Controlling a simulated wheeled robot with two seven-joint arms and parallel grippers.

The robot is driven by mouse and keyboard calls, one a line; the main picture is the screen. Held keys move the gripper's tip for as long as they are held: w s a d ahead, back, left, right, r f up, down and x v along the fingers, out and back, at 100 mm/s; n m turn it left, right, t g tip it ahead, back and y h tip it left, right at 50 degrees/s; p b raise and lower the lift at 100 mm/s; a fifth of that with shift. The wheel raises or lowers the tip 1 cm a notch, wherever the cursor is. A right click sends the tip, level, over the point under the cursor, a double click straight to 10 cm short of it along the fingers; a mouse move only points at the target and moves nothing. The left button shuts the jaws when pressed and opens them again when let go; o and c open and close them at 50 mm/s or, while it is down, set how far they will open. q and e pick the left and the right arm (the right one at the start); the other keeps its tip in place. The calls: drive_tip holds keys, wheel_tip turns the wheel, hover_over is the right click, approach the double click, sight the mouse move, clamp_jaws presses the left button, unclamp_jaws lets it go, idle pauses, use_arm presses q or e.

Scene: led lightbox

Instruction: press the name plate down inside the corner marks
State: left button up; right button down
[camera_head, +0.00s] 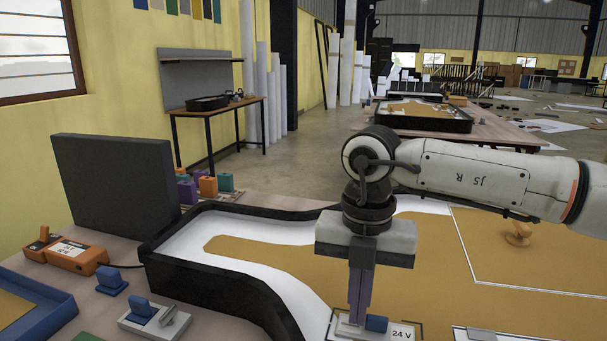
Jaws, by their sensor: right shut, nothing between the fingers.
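A white plate marked "24 V" (402,333) lies at the bottom middle on the lightbox face, with a small blue block (377,323) on it. Thin dark corner marks (420,323) show around this plate; its lower part is cut off by the picture edge. My right gripper (356,318) points straight down, its purple-grey fingers shut and empty. The fingertips are at the plate's left part, beside the blue block; I cannot tell whether they touch it. My left gripper is not in view.
The lightbox's black wall (215,283) curves along the left. A blue tray (35,315), an orange meter (78,256) and a white switch base (153,319) stand on the table outside it. A tan knob (517,234) sits on a panel at right.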

drive_tip(key=shift+r, duration=0.85)
drive_tip(key=shift+r+p, duration=0.15)
drive_tip(key=shift+p, duration=0.2)
drive_tip(key=shift+r+p, duration=1.2)
drive_tip(key=shift+r, duration=0.7)
